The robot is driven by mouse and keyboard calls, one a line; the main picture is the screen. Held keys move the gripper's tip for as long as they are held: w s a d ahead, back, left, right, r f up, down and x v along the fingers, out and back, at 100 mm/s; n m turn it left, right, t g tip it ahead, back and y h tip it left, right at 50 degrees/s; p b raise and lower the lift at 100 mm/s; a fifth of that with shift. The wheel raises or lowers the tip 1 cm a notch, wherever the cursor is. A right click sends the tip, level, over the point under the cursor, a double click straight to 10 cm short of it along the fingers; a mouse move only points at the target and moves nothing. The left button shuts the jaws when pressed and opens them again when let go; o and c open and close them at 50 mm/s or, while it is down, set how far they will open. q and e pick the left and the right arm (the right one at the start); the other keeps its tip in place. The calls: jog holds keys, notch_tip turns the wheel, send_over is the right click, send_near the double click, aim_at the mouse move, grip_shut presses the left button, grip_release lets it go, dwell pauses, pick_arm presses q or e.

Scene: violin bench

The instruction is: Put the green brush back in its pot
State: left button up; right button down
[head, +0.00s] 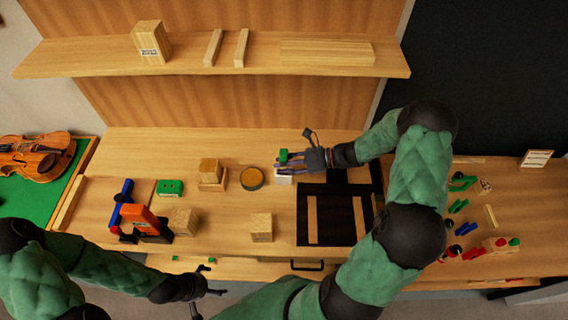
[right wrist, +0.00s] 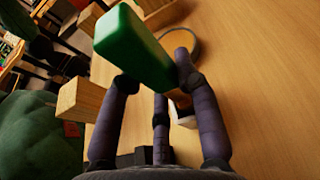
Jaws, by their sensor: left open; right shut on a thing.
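The green brush (head: 283,155) is in my right gripper (head: 287,162), above the middle of the bench. In the right wrist view its green block (right wrist: 135,48) sits tilted between the dark fingers. A brown part below it is mostly hidden by a finger. A small white pot (head: 284,179) stands on the bench just below the right gripper. Its white rim shows partly behind a finger in the right wrist view (right wrist: 183,118). I cannot tell whether the brush touches the pot. My left gripper (head: 209,286) is open and empty in front of the bench's front edge.
A round tin (head: 252,179) and wooden blocks (head: 210,172) stand left of the pot. A black mat (head: 334,214) with wooden strips lies to the right. A green box (head: 170,188) and an orange tool (head: 140,218) are further left. A shelf (head: 230,62) runs above.

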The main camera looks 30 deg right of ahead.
jog(key=shift+f, duration=0.35)
jog(key=c, duration=0.8)
grip_release()
jog(key=shift+d, duration=0.1)
jog(key=v, duration=1.2)
jog(key=shift+r, duration=0.1)
